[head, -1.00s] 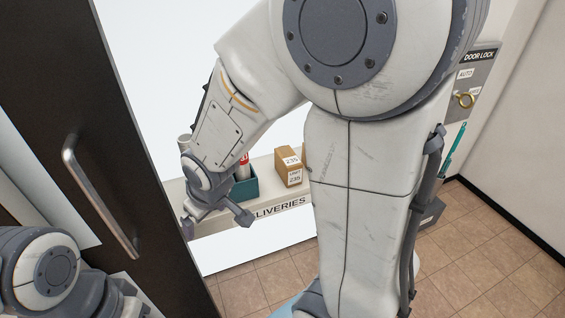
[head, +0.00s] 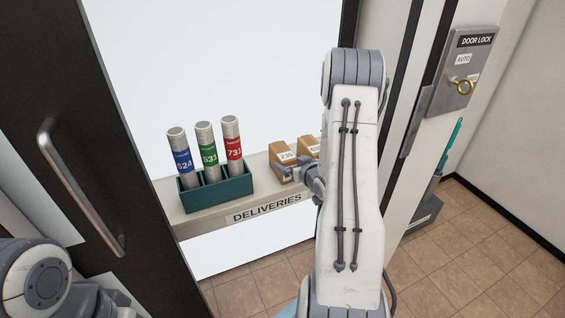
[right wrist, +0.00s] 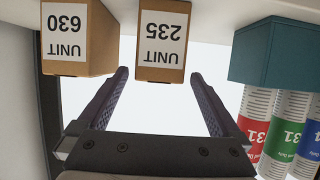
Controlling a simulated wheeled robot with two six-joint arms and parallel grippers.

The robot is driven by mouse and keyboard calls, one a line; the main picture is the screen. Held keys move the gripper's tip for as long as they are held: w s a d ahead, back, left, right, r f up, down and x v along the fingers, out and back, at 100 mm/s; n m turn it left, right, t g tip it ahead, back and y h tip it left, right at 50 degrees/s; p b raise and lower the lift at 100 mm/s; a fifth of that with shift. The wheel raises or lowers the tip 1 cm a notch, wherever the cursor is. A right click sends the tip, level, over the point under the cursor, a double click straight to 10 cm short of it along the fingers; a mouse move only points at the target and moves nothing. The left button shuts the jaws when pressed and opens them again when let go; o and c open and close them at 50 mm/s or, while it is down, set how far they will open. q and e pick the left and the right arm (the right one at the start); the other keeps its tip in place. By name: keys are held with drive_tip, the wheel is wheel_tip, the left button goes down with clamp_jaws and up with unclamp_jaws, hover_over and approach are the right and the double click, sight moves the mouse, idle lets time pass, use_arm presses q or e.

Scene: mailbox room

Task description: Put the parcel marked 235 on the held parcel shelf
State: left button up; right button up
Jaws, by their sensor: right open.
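The parcel marked 235 (head: 281,170) is a small brown box with white labels, on the deliveries shelf (head: 205,220). In the right wrist view, which is upside down, the parcel (right wrist: 161,42) is ahead of my right gripper (right wrist: 158,80), in line with the gap between its fingers. The fingers are open and empty. In the head view my right gripper (head: 293,173) is close beside the parcel and partly covers it; I cannot tell if they touch. My left arm shows at the lower left, its gripper out of view. I cannot make out a held parcel shelf.
Another brown parcel marked 630 (right wrist: 75,38) stands right beside parcel 235. A teal holder (head: 215,195) with three labelled tubes stands left on the same shelf. A dark door with a metal handle (head: 80,185) is at left. A door lock panel (head: 463,75) is at right.

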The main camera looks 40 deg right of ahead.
sight(283, 156)
drive_tip(key=shift+x, duration=1)
drive_tip(key=shift+p+x, duration=0.75)
drive_tip(key=shift+x, duration=1.95)
drive_tip(key=shift+d+r, duration=0.1)
drive_tip(key=shift+r, duration=0.05)
clamp_jaws()
drive_tip(key=shift+w+r, duration=0.1)
